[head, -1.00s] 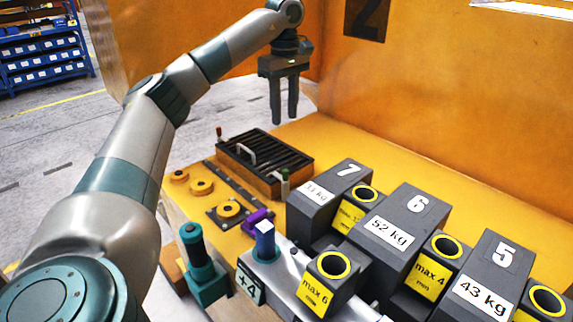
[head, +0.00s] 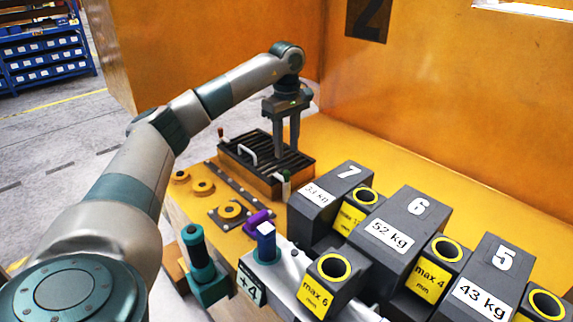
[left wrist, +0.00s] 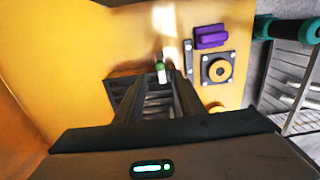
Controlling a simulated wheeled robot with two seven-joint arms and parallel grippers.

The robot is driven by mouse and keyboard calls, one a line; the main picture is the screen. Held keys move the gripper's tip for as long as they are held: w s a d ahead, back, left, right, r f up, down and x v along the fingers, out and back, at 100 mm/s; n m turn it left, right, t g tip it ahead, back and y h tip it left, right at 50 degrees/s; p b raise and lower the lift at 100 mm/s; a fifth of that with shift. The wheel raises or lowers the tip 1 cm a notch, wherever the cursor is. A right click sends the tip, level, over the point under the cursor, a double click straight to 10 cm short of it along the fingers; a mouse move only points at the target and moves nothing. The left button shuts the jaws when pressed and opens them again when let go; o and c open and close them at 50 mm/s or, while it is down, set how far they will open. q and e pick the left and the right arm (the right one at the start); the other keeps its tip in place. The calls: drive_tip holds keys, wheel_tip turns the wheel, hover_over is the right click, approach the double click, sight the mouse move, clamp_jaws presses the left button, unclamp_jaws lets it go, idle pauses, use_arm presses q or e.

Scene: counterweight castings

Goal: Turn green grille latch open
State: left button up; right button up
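The green grille latch (head: 286,177) is a small upright lever with a green top and pale lower part, at the near right corner of the black slatted grille (head: 262,160). In the left wrist view the latch (left wrist: 161,70) shows just beyond the fingertips. My left gripper (head: 287,151) points down over the right part of the grille, behind the latch in the head view. Its two fingers (left wrist: 160,88) are apart with nothing between them but a view of the grille. I see no contact with the latch. My right gripper is out of view.
A red-topped latch (head: 220,132) stands at the grille's far left corner, and a pale handle (head: 247,153) is on the grille. Yellow round knobs (head: 202,187) and a purple block (head: 256,218) lie nearer. Large grey numbered weights (head: 327,196) crowd the right.

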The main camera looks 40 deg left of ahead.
sight(287, 172)
use_arm(q)
wheel_tip(287, 172, down, 8)
drive_tip(key=shift+r+p, duration=0.1)
drive_tip(key=shift+p, duration=0.9)
drive_tip(key=shift+c, duration=0.3)
clamp_jaws()
